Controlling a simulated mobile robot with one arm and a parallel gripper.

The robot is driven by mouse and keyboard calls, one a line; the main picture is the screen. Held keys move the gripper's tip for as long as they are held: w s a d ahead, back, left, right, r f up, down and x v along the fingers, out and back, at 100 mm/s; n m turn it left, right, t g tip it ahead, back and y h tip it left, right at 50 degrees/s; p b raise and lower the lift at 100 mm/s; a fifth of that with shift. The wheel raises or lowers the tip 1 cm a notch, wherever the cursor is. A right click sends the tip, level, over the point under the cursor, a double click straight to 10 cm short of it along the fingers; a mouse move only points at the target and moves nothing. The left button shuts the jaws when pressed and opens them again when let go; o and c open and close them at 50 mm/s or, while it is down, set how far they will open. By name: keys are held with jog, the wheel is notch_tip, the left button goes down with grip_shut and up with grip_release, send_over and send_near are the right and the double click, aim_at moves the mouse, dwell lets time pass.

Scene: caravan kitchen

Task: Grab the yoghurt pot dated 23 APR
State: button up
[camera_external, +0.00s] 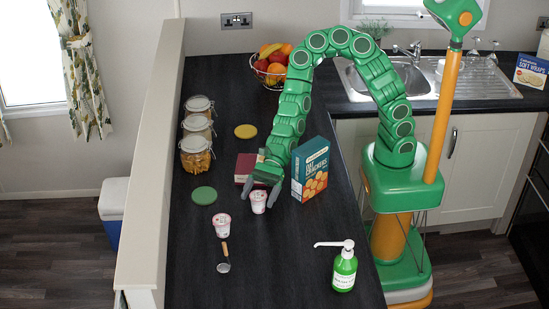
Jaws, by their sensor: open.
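Two small white yoghurt pots with reddish markings stand on the dark worktop (190,280). One pot (258,203) is right at my gripper (258,196), with the fingers reaching down around or beside it; I cannot tell which. The other pot (222,226) stands in front and to the left, clear of the gripper. The date on each pot is too small to read, so I cannot tell which says 23 APR. My gripper is open.
A blue oat crackers box (311,169) stands close right of my gripper, and a dark red box (245,167) lies behind it. The front middle is clear.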

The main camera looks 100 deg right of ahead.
jog(key=shift+x, duration=1.15)
jog(key=c, duration=1.1)
